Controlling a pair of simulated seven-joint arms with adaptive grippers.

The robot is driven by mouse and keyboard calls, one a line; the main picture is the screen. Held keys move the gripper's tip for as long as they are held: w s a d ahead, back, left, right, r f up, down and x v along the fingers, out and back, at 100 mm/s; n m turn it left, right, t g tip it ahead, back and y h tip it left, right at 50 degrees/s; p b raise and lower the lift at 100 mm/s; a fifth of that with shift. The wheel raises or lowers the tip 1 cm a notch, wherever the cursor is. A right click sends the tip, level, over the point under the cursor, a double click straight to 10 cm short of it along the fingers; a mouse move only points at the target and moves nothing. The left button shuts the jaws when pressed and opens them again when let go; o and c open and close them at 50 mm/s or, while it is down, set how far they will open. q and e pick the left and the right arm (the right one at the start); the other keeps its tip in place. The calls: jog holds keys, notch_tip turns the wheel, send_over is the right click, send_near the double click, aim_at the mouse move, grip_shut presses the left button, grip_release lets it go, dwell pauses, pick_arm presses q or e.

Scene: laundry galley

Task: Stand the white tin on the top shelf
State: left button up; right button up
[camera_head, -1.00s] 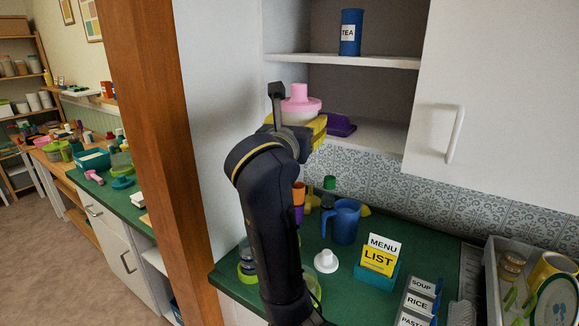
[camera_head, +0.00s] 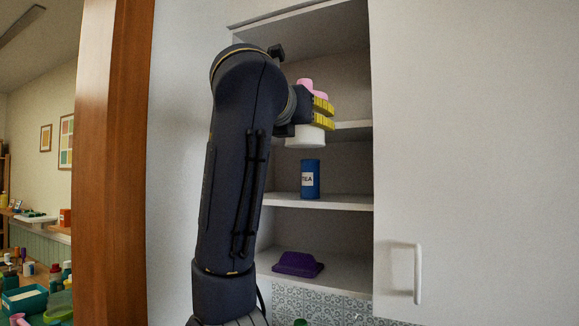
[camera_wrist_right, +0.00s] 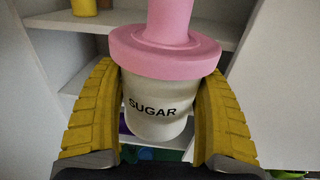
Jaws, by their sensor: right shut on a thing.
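The white tin (camera_head: 305,141) has a pink lid (camera_head: 306,84); in the right wrist view the tin (camera_wrist_right: 155,110) reads SUGAR. My right gripper (camera_head: 322,112) is shut around it, with a yellow finger on either side, also seen in the right wrist view (camera_wrist_right: 158,115). The tin is held upright in the air before the open cupboard. The top shelf (camera_head: 352,131) shows partly behind the gripper and tin; its left part is hidden. I cannot tell the gap between tin and shelf. My left gripper is not in view.
A blue TEA tin (camera_head: 310,179) stands on the middle shelf (camera_head: 335,202). A purple object (camera_head: 298,264) lies on the bottom shelf. A yellow object (camera_wrist_right: 84,7) stands on a shelf in the wrist view. A closed white door (camera_head: 470,150) is at the right.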

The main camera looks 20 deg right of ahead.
jog(key=shift+m+g+h, duration=0.5)
jog(key=shift+g+h, duration=0.1)
jog(key=s+d+r, duration=0.1)
jog(key=r, duration=0.2)
jog(key=s+d+r, duration=0.1)
jog(key=r, duration=0.3)
jog(key=s+d+r, duration=0.1)
jog(key=r, duration=0.3)
jog(key=shift+s+d+r, duration=0.1)
jog(key=shift+d+r, duration=0.1)
jog(key=shift+r, duration=0.05)
jog(key=shift+w+a+f, duration=0.15)
jog(key=shift+w+f, duration=0.45)
jog(key=shift+w, duration=0.35)
jog(key=x, duration=1.1)
jog(key=f+x, duration=0.1)
jog(key=x, duration=0.4)
jog(key=shift+w+d, duration=0.25)
jog(key=shift+w, duration=0.05)
jog(key=shift+f+x, duration=0.2)
jog(key=shift+x, duration=1.05)
jog(key=shift+f+x, duration=0.2)
jog(key=shift+x, duration=1.1)
jog(key=shift+w+f, duration=0.1)
jog(key=shift+f, duration=0.5)
